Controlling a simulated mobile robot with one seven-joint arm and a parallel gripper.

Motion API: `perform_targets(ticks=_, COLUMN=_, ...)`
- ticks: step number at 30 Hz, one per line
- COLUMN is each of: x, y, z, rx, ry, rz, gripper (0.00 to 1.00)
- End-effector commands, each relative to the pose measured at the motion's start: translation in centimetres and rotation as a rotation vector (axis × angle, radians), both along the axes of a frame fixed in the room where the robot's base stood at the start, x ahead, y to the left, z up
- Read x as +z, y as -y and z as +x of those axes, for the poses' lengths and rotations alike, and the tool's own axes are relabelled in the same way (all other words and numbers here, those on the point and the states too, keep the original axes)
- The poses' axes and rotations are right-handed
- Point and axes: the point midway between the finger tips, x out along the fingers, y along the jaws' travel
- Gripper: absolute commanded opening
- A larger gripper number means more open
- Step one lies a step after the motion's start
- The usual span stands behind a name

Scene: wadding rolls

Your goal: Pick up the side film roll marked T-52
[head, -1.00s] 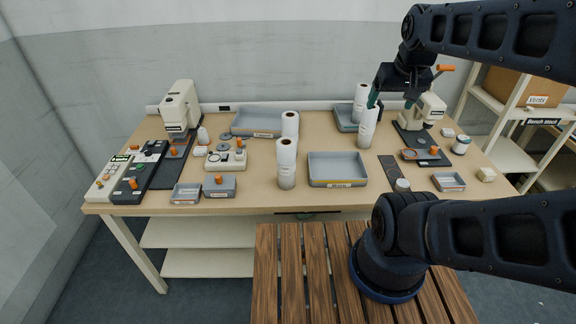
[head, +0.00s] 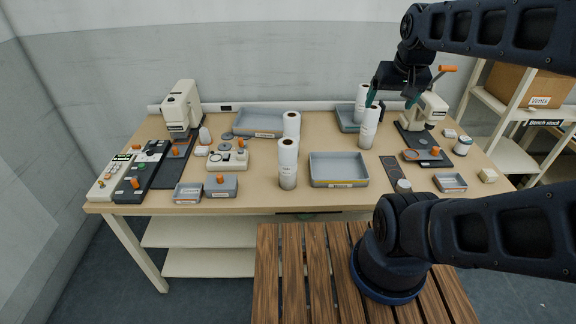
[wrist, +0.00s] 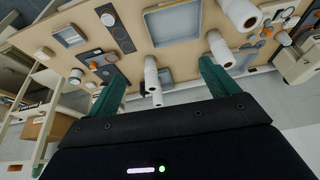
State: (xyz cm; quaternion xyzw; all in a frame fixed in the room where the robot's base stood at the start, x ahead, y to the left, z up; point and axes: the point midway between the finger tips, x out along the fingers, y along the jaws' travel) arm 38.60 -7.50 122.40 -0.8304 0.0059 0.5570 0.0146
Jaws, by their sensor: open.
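Several white film rolls stand upright on the bench. In the head view these are a front roll (head: 287,165), one behind it (head: 291,126), a right roll (head: 369,130) and a back right roll (head: 361,98). I cannot read a T-52 mark on any of them. My gripper (head: 390,101) is open and empty, its teal fingers close to the tops of the two right rolls. In the wrist view, the right roll (wrist: 152,76) and back right roll (wrist: 157,98) appear between the spread fingers of my gripper (wrist: 160,88). I see no finger clearly touching a roll.
Grey trays lie at the middle (head: 338,170), back left (head: 258,122) and back right (head: 347,117). A cream press (head: 430,108) stands to the right of the rolls. A shelf with a cardboard box (head: 522,88) is further right.

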Motion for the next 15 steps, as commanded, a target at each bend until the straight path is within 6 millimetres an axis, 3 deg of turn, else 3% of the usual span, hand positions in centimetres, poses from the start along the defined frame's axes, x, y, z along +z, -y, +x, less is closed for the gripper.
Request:
perform_targets(ticks=8, x=-1.2, y=-3.7, z=4.5, rx=-0.161, ry=-0.093, rz=0.096, gripper=0.87)
perform_targets(ticks=15, x=-3.2, y=-8.2, z=8.3, rx=-0.337, ry=-0.181, rz=0.158, gripper=0.87)
